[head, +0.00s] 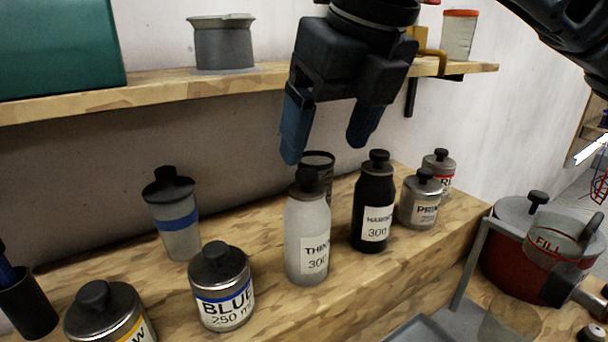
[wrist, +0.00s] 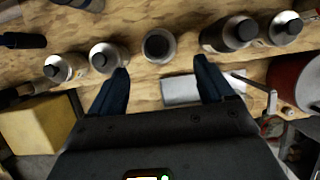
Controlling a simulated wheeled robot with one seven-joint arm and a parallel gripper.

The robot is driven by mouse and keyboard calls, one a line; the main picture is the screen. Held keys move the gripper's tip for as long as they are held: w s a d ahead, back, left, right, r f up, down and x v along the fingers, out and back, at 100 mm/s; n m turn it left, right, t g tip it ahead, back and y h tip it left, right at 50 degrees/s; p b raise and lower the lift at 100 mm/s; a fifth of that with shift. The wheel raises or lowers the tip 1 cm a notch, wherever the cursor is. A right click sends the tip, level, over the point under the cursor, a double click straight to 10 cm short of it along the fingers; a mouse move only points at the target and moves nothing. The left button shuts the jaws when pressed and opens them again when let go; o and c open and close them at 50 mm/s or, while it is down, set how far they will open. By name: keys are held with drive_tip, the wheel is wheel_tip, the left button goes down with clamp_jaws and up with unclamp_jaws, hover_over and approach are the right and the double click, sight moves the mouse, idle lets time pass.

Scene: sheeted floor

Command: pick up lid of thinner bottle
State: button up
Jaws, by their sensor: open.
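The thinner bottle (head: 306,242) is whitish with a "THIN… 300" label and stands upright on the wooden ledge. Its black lid (head: 308,180) with a knob is on top. My gripper (head: 327,146) is open and empty, with dark blue fingers pointing down, above the lid in the head view. In the wrist view, my gripper (wrist: 162,75) has its fingers spread apart. A round, pale-rimmed, dark-centred top (wrist: 159,46) lies beyond and between them; it appears to be the thinner bottle from above.
The black hardener bottle (head: 373,212) stands close to the right, with the primer can (head: 419,205) beyond. A blue-labelled can (head: 221,288) stands to the left. A dark cylinder (head: 320,163) is behind the thinner bottle. An upper shelf (head: 160,94) runs behind; a red pot (head: 515,268) is at right.

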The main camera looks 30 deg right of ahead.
sight(310, 173)
drive_tip(key=shift+w+p+x, duration=0.15)
drive_tip(key=shift+p+x, duration=0.35)
drive_tip(key=shift+x, duration=1.25)
drive_tip(key=shift+w+p+x, duration=0.15)
drive_tip(key=shift+p+x, duration=0.3)
drive_tip(key=shift+x, duration=1.25)
drive_tip(key=shift+a+r, duration=0.15)
drive_tip(key=c, duration=1.2)
drive_tip(key=shift+r, duration=0.1)
